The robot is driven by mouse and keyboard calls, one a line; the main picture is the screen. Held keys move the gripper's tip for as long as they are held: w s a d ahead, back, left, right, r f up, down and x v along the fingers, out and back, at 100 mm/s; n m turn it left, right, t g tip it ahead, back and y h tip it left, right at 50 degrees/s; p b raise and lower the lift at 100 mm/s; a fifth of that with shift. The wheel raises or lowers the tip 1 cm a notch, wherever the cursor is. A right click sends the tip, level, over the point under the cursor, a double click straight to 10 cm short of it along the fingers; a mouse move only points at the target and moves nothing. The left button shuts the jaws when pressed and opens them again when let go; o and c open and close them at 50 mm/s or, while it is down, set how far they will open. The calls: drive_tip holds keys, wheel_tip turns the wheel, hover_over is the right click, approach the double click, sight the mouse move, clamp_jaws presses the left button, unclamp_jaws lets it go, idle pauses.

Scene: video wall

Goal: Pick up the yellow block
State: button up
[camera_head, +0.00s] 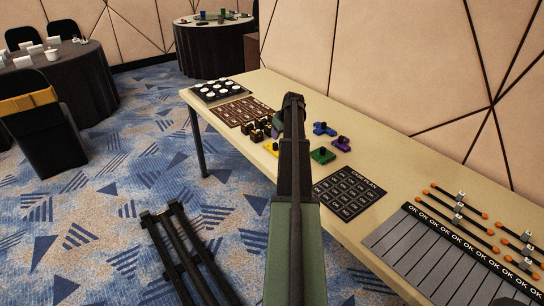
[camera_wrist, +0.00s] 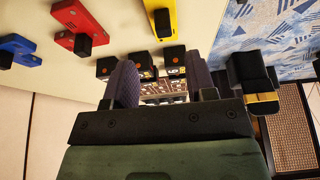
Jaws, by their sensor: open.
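The yellow block (camera_wrist: 165,14) is at the top of the wrist view, cut off by the frame edge, with a black knob on it. My gripper (camera_wrist: 162,74) is open, with its two dark fingers apart and no block between them. In the head view a small yellow patch (camera_head: 271,148) shows just left of my arm, likely this block and mostly hidden.
Black cubes (camera_wrist: 142,62) stand close to the fingertips. A red block (camera_wrist: 82,25) and a blue block (camera_wrist: 17,50) lie left of the yellow one. A green block (camera_head: 322,155) and a case plan mat (camera_head: 349,191) lie right of my arm. The wall runs behind the table.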

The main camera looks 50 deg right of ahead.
sight(275, 143)
drive_tip(key=b+x, duration=0.1)
drive_tip(key=x, duration=0.2)
drive_tip(key=shift+s, duration=0.1)
drive_tip(key=b+x, duration=0.5)
drive_tip(key=shift+a+f, duration=0.2)
drive_tip(key=shift+r, duration=0.3)
clamp_jaws()
